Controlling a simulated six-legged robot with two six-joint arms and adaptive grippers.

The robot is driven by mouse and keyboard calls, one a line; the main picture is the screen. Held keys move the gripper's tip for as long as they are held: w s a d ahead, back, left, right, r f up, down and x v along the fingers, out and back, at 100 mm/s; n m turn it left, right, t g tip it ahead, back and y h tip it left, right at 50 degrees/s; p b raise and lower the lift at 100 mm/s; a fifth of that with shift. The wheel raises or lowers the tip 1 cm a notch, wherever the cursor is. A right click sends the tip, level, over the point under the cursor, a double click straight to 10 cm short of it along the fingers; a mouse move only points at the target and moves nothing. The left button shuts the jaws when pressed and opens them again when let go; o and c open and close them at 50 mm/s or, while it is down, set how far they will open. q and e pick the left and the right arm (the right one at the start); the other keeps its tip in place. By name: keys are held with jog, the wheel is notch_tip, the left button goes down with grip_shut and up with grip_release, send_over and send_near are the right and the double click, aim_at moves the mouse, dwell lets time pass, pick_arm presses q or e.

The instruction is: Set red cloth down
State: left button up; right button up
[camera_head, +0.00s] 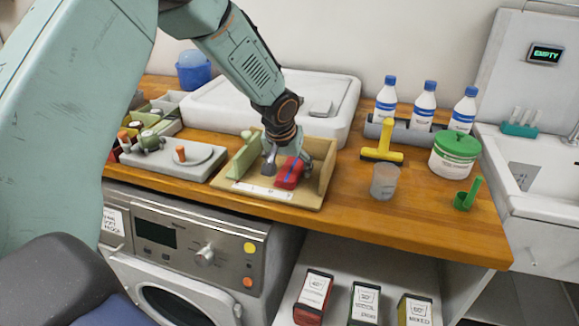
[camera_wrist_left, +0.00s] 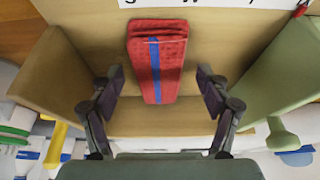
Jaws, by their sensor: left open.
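The red cloth (camera_head: 288,173) is folded, with a blue stripe along it. It lies on the floor of a wooden folding tray (camera_head: 308,200) with raised sides on the worktop. The left wrist view also shows the cloth (camera_wrist_left: 160,65) lying flat between the tray's tan side and green side. My left gripper (camera_head: 287,168) is over the tray, its fingers spread on either side of the cloth. In the wrist view the gripper (camera_wrist_left: 158,85) is open, with clear gaps between both fingers and the cloth. My right gripper is not in view.
Right of the tray stand a clear cup (camera_head: 384,182), a yellow scraper (camera_head: 382,150), several blue-capped bottles (camera_head: 423,105) and a green-lidded tub (camera_head: 455,155). A grey plate (camera_head: 180,160) lies to the left. A white lidded box (camera_head: 225,103) is behind.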

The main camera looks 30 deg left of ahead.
pick_arm(q)
jog(key=shift+r, duration=0.25)
jog(key=p+v, duration=0.1)
jog(key=v, duration=1)
jog(key=shift+d+r, duration=0.2)
jog(key=shift+r, duration=0.1)
jog(key=shift+s+a, duration=0.1)
jog(key=shift+s, duration=0.1)
